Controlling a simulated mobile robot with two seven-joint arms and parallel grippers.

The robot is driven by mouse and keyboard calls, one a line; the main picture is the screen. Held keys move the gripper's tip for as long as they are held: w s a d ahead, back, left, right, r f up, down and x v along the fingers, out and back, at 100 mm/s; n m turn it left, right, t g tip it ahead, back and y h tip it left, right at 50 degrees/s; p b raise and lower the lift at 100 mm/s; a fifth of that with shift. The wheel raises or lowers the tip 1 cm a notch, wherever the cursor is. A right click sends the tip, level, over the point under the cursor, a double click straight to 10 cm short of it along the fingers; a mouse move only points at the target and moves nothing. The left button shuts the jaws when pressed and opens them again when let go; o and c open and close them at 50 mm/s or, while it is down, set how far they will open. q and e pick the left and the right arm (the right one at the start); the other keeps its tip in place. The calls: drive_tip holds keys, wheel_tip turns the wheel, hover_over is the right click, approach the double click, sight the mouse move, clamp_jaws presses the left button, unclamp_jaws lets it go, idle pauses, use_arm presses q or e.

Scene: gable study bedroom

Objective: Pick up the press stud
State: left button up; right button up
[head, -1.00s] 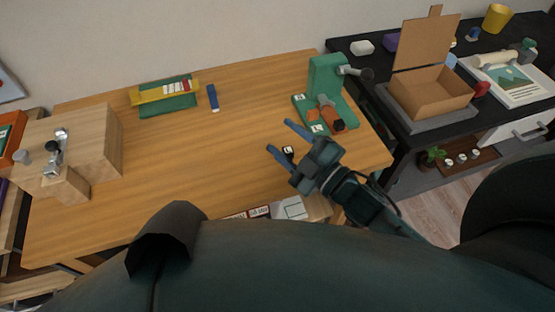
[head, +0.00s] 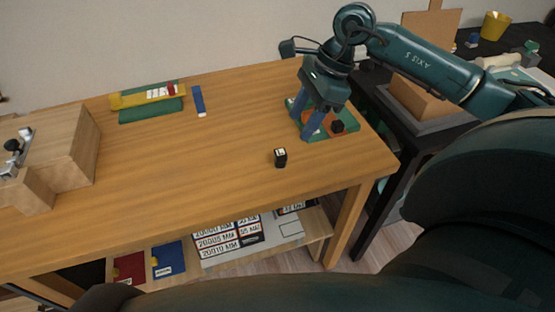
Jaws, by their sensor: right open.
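I cannot tell for sure which thing is the press stud. A small black block with a pale top (head: 280,158) stands alone on the wooden table near its front edge. A black piece (head: 337,126) sits on the green base (head: 350,123) at the table's right end. My right gripper (head: 304,122) points down over the left part of that base, fingers apart, with nothing seen between them. It is right of and behind the small block, apart from it. My right gripper and arm hide much of the green device. My left gripper is not in view.
A wooden block with metal fittings (head: 70,145) stands at the left. A yellow and green holder (head: 148,100) and a blue bar (head: 199,101) lie at the back. A black desk (head: 415,140) with a cardboard box (head: 428,105) is at the right. The table's middle is clear.

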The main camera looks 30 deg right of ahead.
sight(281, 152)
drive_tip(key=shift+w+x, duration=0.2)
drive_tip(key=shift+x, duration=2.15)
drive_tip(key=shift+w+x, duration=0.2)
drive_tip(key=shift+x, duration=2.15)
drive_tip(key=c, duration=1.1)
